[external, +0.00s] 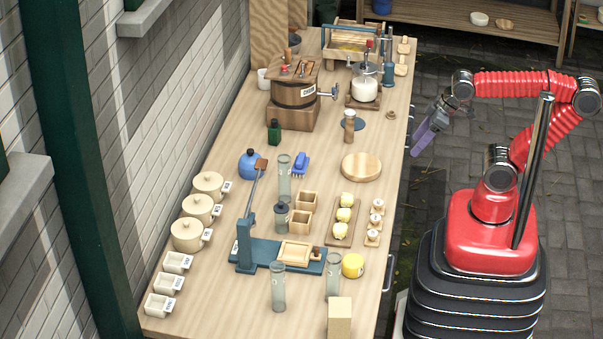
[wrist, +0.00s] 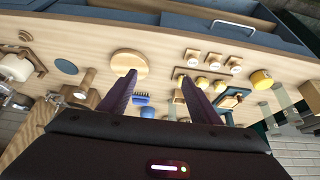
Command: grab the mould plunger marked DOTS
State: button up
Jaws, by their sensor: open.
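Three small wooden pieces with pale round tops, which look like the mould plungers, stand in a row near the table's right edge: far (external: 377,206), middle (external: 374,222) and near (external: 372,238). In the wrist view they show at upper right: left (wrist: 191,57), middle (wrist: 213,61) and right (wrist: 235,65). Their marks are too small to read, so I cannot tell which is DOTS. My gripper (external: 423,139) is off the table's right edge, farther back than the row. It is open and empty; its purple fingers (wrist: 160,77) show in the wrist view.
Glass cylinders (external: 278,287) and a blue press (external: 246,247) stand farther left.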

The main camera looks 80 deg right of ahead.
jog(key=d+f+m+g+y, duration=0.25)
jog(key=d+f+m, duration=0.2)
jog(key=f, duration=0.35)
jog(key=d+f+m+g+y, duration=0.25)
jog(key=f+m+g, duration=0.2)
jog(key=f, duration=0.25)
jog(key=w+m+t+y, duration=0.1)
jog(key=w+m+y, duration=0.1)
jog(key=m, duration=0.1)
jog(key=w+a+m+t+y, duration=0.1)
jog(key=w+m+y, duration=0.2)
jog(key=m, duration=0.1)
jog(key=w+a+m+t+y, duration=0.1)
jog(key=w+m+y, duration=0.2)
jog(key=shift+w+a, duration=0.15)
jog(key=shift+w, duration=0.05)
jog(key=shift+a+r+m+t, duration=0.15)
jog(key=shift+r+m+t, duration=0.15)
jog(key=shift+r+m, duration=0.1)
jog(key=shift+x, duration=4.35)
